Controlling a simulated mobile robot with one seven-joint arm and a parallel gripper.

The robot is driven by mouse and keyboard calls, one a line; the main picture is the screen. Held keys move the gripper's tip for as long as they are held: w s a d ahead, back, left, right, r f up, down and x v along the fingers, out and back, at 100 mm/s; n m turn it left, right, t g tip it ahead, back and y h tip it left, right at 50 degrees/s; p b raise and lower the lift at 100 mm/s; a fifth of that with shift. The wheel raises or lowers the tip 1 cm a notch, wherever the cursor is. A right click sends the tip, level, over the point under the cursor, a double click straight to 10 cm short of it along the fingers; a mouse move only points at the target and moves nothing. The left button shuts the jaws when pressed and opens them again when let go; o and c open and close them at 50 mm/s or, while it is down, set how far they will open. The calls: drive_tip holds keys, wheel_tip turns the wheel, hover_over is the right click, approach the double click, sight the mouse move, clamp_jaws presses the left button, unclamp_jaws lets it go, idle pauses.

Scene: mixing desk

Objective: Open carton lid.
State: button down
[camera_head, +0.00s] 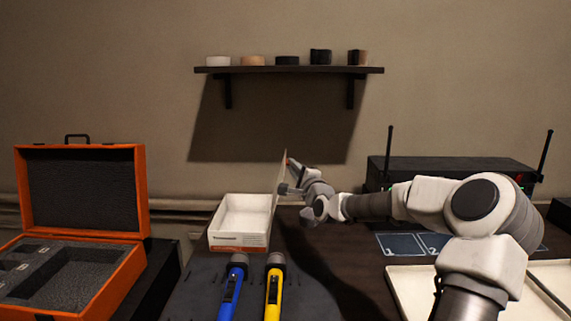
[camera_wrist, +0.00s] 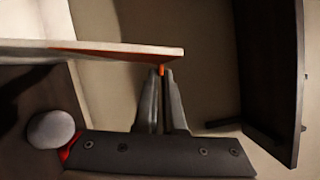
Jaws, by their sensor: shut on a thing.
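The white carton (camera_head: 238,241) stands open on the desk, its empty-looking inside facing up. Its thin lid (camera_head: 280,190) stands nearly upright at the carton's right side, seen almost edge-on. In the wrist view the lid (camera_wrist: 90,53) crosses the upper left as a pale slab with an orange stripe. My gripper (camera_head: 289,162) is at the lid's upper part, on its right side. In the wrist view my gripper's fingers (camera_wrist: 162,75) are close together on a small orange tab (camera_wrist: 161,70) at the lid's edge.
An orange foam-lined case (camera_head: 80,220) stands open at left. Blue (camera_head: 231,291) and yellow (camera_head: 273,290) microphones lie in front of the carton. A black box with antennas (camera_head: 450,172) stands behind my arm. A shelf (camera_head: 290,70) holding several rolls is on the wall; a pale tray (camera_head: 405,290) is at right.

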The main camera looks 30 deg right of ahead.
drive_tip(key=shift+s+d+f, duration=0.1)
drive_tip(key=shift+s+d, duration=0.05)
drive_tip(key=shift+d, duration=0.1)
idle(0.3)
drive_tip(key=c, duration=1)
unclamp_jaws()
drive_tip(key=p+v, duration=0.4)
drive_tip(key=v, duration=1.3)
drive_tip(key=shift+s, duration=0.2)
drive_tip(key=shift+a+f, duration=0.1)
drive_tip(key=shift+f, duration=0.05)
